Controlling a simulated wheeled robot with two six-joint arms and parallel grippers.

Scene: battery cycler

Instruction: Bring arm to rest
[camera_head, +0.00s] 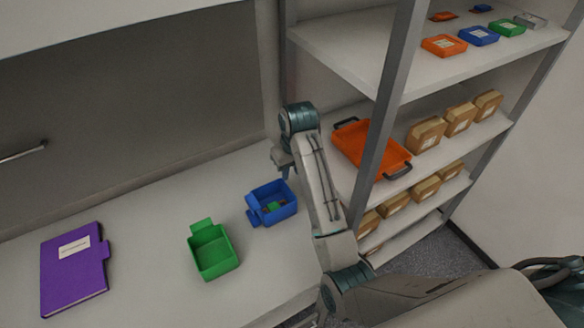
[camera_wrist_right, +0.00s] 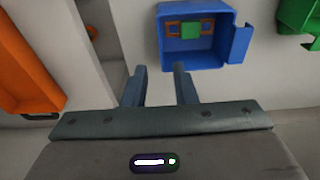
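My right arm reaches up from the lower right in the head view, with its wrist above the back of the bench. My right gripper (camera_head: 282,168) points down near the blue bin. In the right wrist view its two fingers (camera_wrist_right: 160,85) stand apart with nothing between them. The blue bin (camera_wrist_right: 193,57) lies just beyond the fingertips and holds a green piece (camera_wrist_right: 191,31) and orange pieces. It also shows in the head view (camera_head: 272,215) on the bench. My left gripper is not in view.
A green bin (camera_head: 213,255) and a purple binder (camera_head: 75,275) lie on the white bench (camera_head: 150,215). A shelf rack at right carries an orange tray (camera_head: 370,148), several cardboard boxes (camera_head: 426,134) and small coloured items. A grey rack post (camera_head: 390,100) stands close to my right arm.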

